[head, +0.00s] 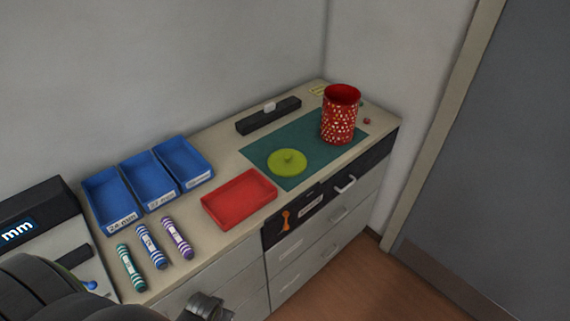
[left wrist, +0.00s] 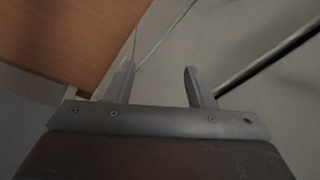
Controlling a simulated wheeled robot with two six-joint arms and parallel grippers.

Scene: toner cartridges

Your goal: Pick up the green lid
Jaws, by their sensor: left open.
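The green lid (head: 287,162), yellowish green and round with a small knob on top, lies on the dark teal mat (head: 262,151) on the counter in the head view. A red canister with pale dots (head: 340,120) stands upright, open at the top, behind and to the right of the lid. My left gripper (left wrist: 160,86) is open and empty in the left wrist view, its two fingers apart, with floor and pale cabinet surfaces beyond. The lid is not in that view. My right gripper is not in view.
A red tray (head: 240,200) lies in front of the mat. Blue bins (head: 150,182) and several striped cartridges (head: 150,246) are to the left. A black bar (head: 268,116) lies behind the mat. Drawers (head: 330,225) form the counter's front.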

